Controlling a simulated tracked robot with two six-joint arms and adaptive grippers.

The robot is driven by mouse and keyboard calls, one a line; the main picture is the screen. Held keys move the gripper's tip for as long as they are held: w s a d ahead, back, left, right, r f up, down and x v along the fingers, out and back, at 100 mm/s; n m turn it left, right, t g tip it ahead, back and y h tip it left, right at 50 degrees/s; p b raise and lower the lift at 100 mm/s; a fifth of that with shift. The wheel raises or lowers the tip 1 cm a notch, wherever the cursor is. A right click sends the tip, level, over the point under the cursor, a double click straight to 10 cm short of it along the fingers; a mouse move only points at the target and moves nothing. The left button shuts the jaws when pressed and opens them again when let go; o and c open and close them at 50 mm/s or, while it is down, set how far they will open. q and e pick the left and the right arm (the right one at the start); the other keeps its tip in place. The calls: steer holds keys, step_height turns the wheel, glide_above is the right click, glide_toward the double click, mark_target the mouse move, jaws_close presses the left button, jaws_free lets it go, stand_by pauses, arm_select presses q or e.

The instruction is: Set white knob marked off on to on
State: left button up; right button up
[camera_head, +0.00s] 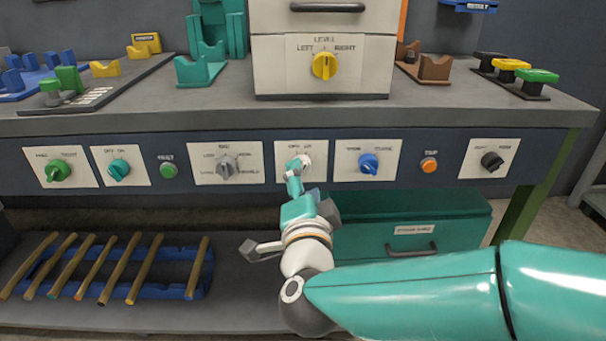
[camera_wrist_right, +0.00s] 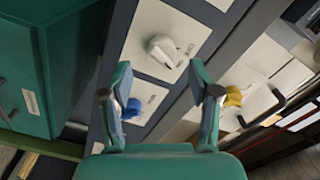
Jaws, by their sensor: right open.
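The white knob (camera_head: 306,163) sits on a white plate in the dark front panel of the bench, with small lettering above it. In the head view my right gripper (camera_head: 295,173) is in front of it and partly covers it. In the right wrist view the white knob (camera_wrist_right: 164,49) shows whole, beyond the fingertips and roughly between their lines. My right gripper (camera_wrist_right: 160,78) is open and empty, with no clear contact with the knob. Exactly where the knob points is hard to read. My left gripper is not in view.
A grey knob (camera_head: 227,167) is left of the white one and a blue knob (camera_head: 368,163) right of it. A yellow knob (camera_head: 324,66) is on the cabinet above. A teal drawer box (camera_head: 455,222) and a blue rack (camera_head: 175,291) with wooden rods are below.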

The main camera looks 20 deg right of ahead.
steer(key=v, duration=0.8)
steer(key=w+d+f+n+g+h, duration=0.1)
steer(key=w+d+f+g, duration=0.1)
steer(key=d+f, duration=0.35)
steer(key=w+d+f+g, duration=0.2)
steer(key=f, duration=0.7)
steer(key=w+d+f+n+g+h, duration=0.1)
steer(key=d+f, duration=0.2)
steer(key=f, duration=0.4)
step_height(320, 180, down, 13)
steer(key=s+n+g+y, duration=0.1)
steer(key=n+g+y, duration=0.2)
steer(key=s+a+f+n+g+y+p, duration=0.1)
steer(key=s+a+f+n+g+y, duration=0.25)
steer(key=s+f, duration=0.4)
steer(key=s+a+f+n+g+y, duration=0.25)
steer(key=s+a+f, duration=0.25)
steer(key=s+f, duration=0.3)
steer(key=s+a+n+g+y, duration=0.2)
steer(key=s+a+n+g, duration=0.1)
steer(key=s, duration=0.1)
step_height(320, 180, up, 38)
steer(key=p, duration=3.8)
steer(key=shift+w+f, duration=0.15)
steer(key=shift+w, duration=0.2)
